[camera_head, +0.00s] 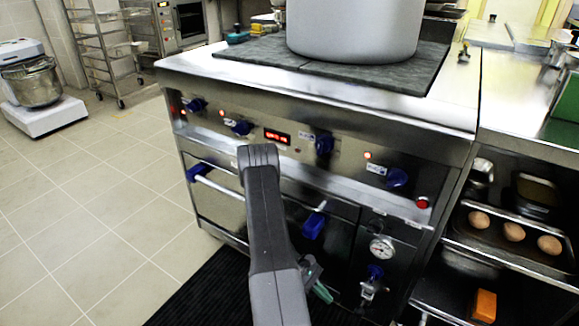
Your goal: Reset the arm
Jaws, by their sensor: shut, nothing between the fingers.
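My grey arm rises from the bottom centre in front of the stove (330,95), with its bend near the control panel. My gripper (322,291) shows low behind the arm link, with greenish fingertips pointing down and right. It is partly hidden by the link. It is shut, with nothing seen between its fingers. It hangs in front of the stove's lower doors, left of the pressure gauge (381,248). I cannot tell how far it is from the doors.
A large pot (355,28) stands on the stove's dark hob plate (262,52). Blue knobs (324,143) and door handles (218,184) stick out. At right, a shelf holds a tray (500,245) with eggs. A mixer (32,85) stands far left. The tiled floor (90,190) at left is clear.

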